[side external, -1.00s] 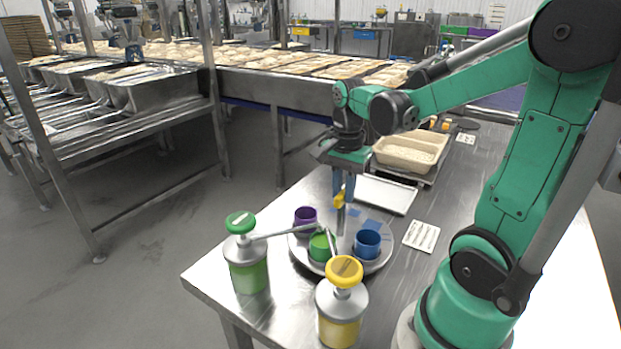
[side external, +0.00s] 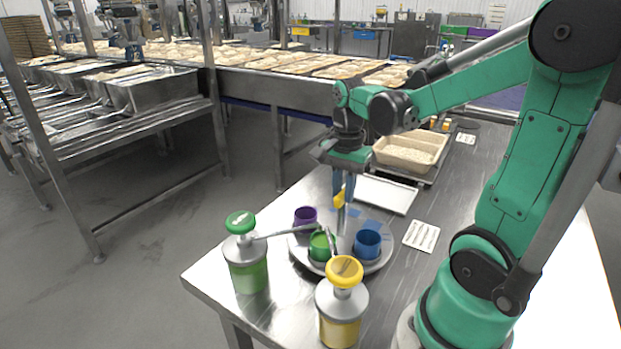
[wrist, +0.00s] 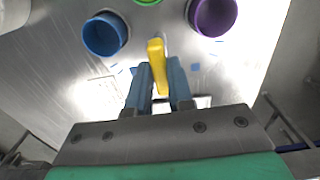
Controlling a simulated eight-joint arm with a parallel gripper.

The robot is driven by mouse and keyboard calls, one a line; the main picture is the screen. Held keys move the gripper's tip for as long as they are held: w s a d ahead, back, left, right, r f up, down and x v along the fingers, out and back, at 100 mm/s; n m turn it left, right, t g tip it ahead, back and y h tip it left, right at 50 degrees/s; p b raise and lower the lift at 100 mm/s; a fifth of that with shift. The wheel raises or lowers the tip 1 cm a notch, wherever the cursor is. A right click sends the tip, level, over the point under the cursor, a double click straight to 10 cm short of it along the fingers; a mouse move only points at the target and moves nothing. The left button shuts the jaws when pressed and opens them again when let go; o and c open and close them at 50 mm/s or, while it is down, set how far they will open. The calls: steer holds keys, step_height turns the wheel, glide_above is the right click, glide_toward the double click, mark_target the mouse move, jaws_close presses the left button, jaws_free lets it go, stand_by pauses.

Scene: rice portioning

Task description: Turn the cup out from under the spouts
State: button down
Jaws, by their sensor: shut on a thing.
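A round steel turntable (side external: 345,268) carries a purple cup (side external: 305,217), a green cup (side external: 317,254) and a blue cup (side external: 368,249). The green cup stands under the spouts of a green-topped pump bottle (side external: 247,272) and a yellow-topped pump bottle (side external: 338,325). My gripper (side external: 344,190) points down at the turntable's far edge. Its blue fingers are shut on a yellow handle (wrist: 156,62), seen between them in the wrist view. There, the blue cup (wrist: 104,35) is left, the purple cup (wrist: 214,15) right, and the green cup only peeks in at the top.
A white tray (side external: 388,194) and a tan bin of rice (side external: 410,152) lie behind the turntable. A white card (side external: 421,236) lies to its right. The bench's left edge is close to the green-topped bottle. A conveyor with trays runs along the back.

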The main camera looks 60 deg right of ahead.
steer(key=shift+m, duration=7.1)
steer(key=c, duration=0.8)
jaws_free()
steer(key=shift+r, duration=2.85)
